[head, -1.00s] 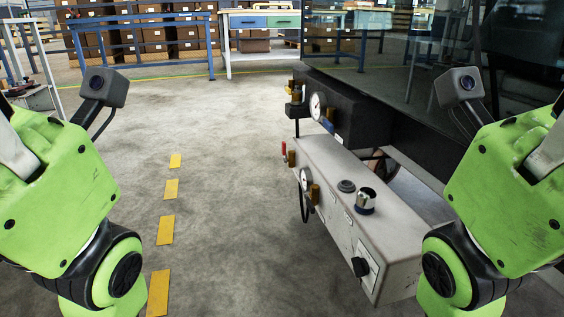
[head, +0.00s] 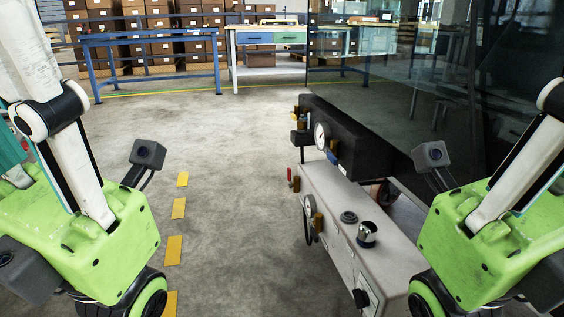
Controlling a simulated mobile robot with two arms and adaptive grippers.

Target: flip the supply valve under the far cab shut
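Beneath the dark glazed cab (head: 450,90) on the right, a black box (head: 345,135) stands behind a grey box (head: 355,235). The black box carries a round gauge (head: 321,136), brass and yellow fittings (head: 297,115) at its left end, and a blue part (head: 332,157) on its near side. The grey box has a red handle (head: 290,175) at its far left end, a second gauge (head: 310,205), a brass fitting (head: 318,222) and a black knob (head: 361,298). I cannot tell for sure which fitting is the supply valve. Both my grippers are out of frame.
Left of the boxes the concrete floor is clear, with yellow dashes (head: 178,208). Blue tables (head: 150,42) and shelves of brown boxes stand at the back.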

